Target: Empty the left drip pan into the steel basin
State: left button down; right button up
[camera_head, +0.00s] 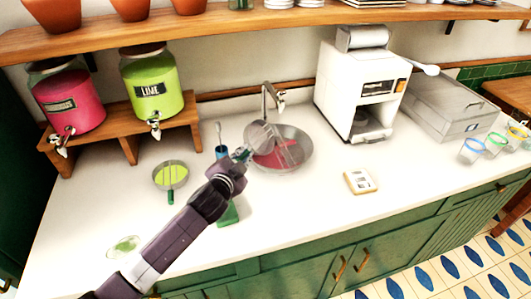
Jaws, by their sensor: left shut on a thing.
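My left gripper (243,155) is shut on the drip pan (259,135), a small round grey pan. It holds the pan tilted at the left rim of the steel basin (304,160). Reddish-pink liquid (272,156) shows in the basin. The pan's inside is hard to make out, so I cannot tell whether any liquid is left in it. A second drip pan (171,176), with yellow-green liquid and a green handle, sits on the counter below the lime dispenser (153,83). My right gripper is not in view.
A tap (268,98) stands behind the basin. A pink dispenser (68,97) stands on the wooden stand (122,122) at left. A blue cup (221,153) is close to my gripper. A white machine (362,90) stands right of the basin. A small tray (360,181) lies in front.

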pick_arm(q)
jog(key=w+a+r+n+g+h+p, duration=0.1)
jog(key=w+a+r+n+g+h, duration=0.1)
jog(key=w+a+r+n, duration=0.3)
jog(key=a+r+n+h, duration=0.1)
jog(key=a+r+n, duration=0.2)
jog(key=a+r, duration=0.2)
jog(key=shift+w+a+r+n+g+h+p, duration=0.15)
jog(key=shift+a+r+n+g+h+p, duration=0.2)
jog(key=shift+a, duration=0.55)
dwell(0.7)
